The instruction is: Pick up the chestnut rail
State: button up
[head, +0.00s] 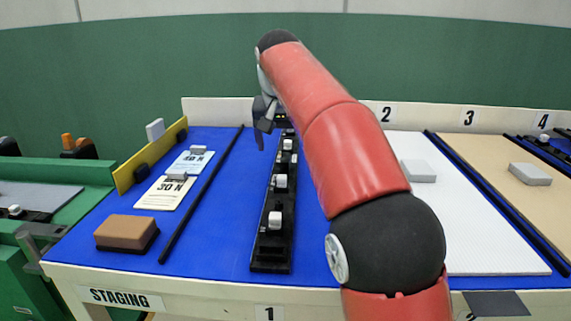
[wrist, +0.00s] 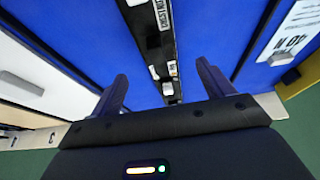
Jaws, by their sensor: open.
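I see no rail of a clear chestnut colour. The only brown thing is a short block (head: 127,231) with a dark base, at the front left of the blue surface. A long black rail (head: 271,246) with several white clips lies lengthwise on the blue surface; it also shows in the wrist view (wrist: 145,22). A thin black rod (head: 199,199) lies to its left. My gripper (head: 264,125) is over the rail's far end. In the wrist view my gripper (wrist: 163,88) is open and empty, its fingers on either side of the rail. My arm hides part of the table.
Printed cards (head: 165,193) lie on the left, near a yellow upright strip (head: 150,162). A white panel (head: 470,225) and a tan panel (head: 495,155) are on the right, each with a grey block. A low cream wall (head: 215,110) edges the back.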

aim_at(285, 159)
jog(key=b+x, duration=0.1)
jog(key=x, duration=0.5)
jog(key=shift+d+f, duration=0.15)
jog(key=shift+f, duration=0.15)
jog(key=c, duration=1.2)
jog(key=shift+r, duration=0.1)
jog(key=shift+c, duration=0.4)
